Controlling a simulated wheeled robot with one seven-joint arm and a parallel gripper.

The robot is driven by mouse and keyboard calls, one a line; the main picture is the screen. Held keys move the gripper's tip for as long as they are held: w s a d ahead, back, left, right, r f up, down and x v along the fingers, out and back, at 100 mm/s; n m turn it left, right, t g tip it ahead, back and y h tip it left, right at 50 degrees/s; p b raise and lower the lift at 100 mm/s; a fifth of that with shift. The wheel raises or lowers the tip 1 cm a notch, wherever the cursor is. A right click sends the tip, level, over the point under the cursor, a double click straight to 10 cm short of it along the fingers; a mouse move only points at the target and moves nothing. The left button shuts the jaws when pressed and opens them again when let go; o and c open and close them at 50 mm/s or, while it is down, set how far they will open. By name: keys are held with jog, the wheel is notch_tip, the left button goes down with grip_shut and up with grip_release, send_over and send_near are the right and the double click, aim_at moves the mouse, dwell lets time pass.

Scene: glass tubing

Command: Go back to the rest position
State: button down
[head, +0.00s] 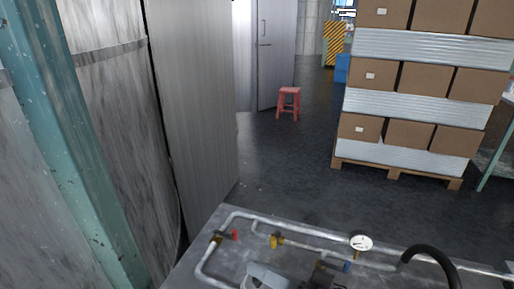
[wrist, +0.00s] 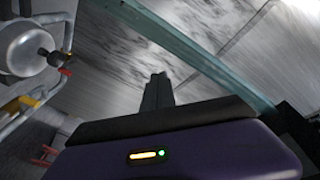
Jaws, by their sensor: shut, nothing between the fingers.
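My gripper (wrist: 157,82) shows in the wrist view, its dark fingers together and nothing between them. It points toward grey streaked walls and a teal beam (wrist: 200,55), apart from the tubing. In the head view the glass tubing (head: 300,228) runs over a grey bench (head: 205,252) at the bottom. It carries a red valve (head: 233,235), a yellow valve (head: 277,241), a blue valve (head: 347,266) and a round white gauge (head: 361,243). In the wrist view tubing with a yellow fitting (wrist: 30,101) and a rounded pale vessel (wrist: 25,45) are at the left.
A teal post (head: 65,120) and tall grey panels (head: 190,90) stand close at the left. A red stool (head: 289,101) stands on the dark floor. A pallet stack of boxes (head: 425,78) is at the right. The floor between stool and bench is clear.

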jog(key=w+d+f+m+t+h, duration=0.2)
jog(key=w+d+m+t+h, duration=0.1)
jog(key=d+m+t+h, duration=0.25)
jog(key=s+d+f+m+t+h+p, duration=0.1)
jog(key=s+d+f+m+t+h, duration=0.2)
jog(key=s+d+h, duration=0.6)
jog(key=s+d+n+g+p, duration=0.1)
jog(key=s+d+n, duration=0.1)
jog(key=s, duration=1)
jog(key=s+d+n+g+h+p, duration=0.1)
jog(key=s+d+n+p, duration=0.1)
jog(key=s, duration=1)
jog(key=shift+s+d+r+n, duration=0.2)
jog(key=shift+s+r+n, duration=0.2)
jog(key=shift+n, duration=0.25)
jog(key=shift+w+g+h, duration=0.1)
jog(key=shift+g+h, duration=0.15)
